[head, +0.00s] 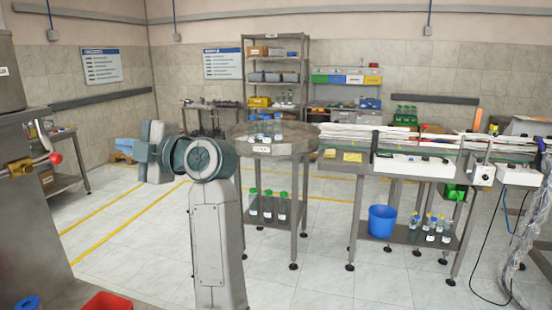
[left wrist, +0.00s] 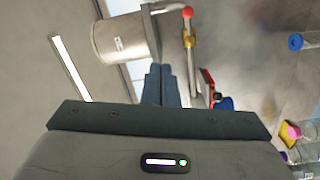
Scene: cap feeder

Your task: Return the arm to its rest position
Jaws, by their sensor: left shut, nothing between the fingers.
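My left arm (head: 215,235) stands up in the middle foreground of the head view, grey with dark teal joints. Its upper part bends to the left, in front of the open floor. In the left wrist view, my left gripper (left wrist: 161,85) has its two dark fingers side by side and shut, with nothing between them. I cannot make out its fingertips in the head view. My right gripper is not in view.
A round steel table (head: 295,148) with bottles stands behind the arm. A conveyor bench (head: 335,167) with a blue bucket (head: 382,221) beneath is at right. A steel machine with a red-knobbed lever (head: 56,158) is at left, and a red bin (head: 107,302) below. Tiled floor lies between.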

